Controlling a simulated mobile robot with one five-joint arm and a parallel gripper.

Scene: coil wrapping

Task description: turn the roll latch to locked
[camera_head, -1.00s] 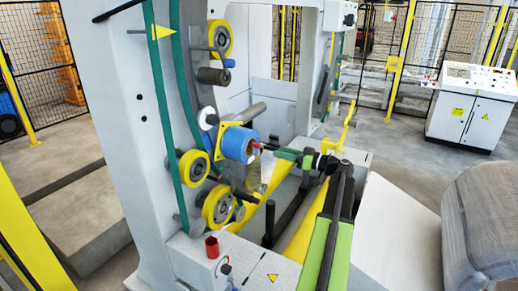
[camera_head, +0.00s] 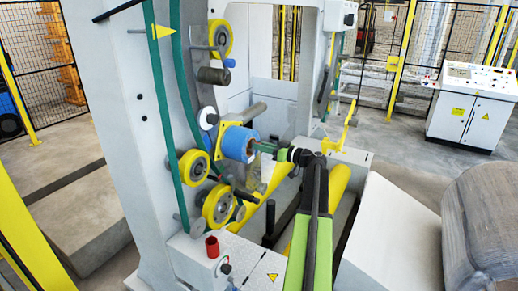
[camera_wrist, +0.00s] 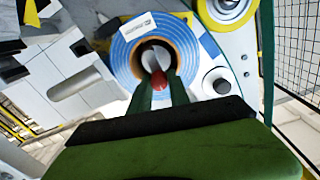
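The blue roll (camera_head: 238,143) sits on its spindle on the machine's upright, and it also shows in the wrist view (camera_wrist: 125,55). A small red piece (camera_wrist: 159,80), which looks like the roll latch, shows in front of the roll's dark core, with a pale rounded part (camera_wrist: 151,60) behind it. My gripper (camera_head: 256,148) points at the roll's core from the right. In the wrist view, my gripper's two dark green fingers (camera_wrist: 160,86) stand apart, one on each side of the red piece. I cannot tell whether they touch it. The latch is hidden in the head view.
Yellow rollers (camera_head: 194,168) and a green strap lie left of and below the blue roll. A wrapped coil (camera_head: 485,225) is at the right, and a control cabinet (camera_head: 472,105) stands farther back.

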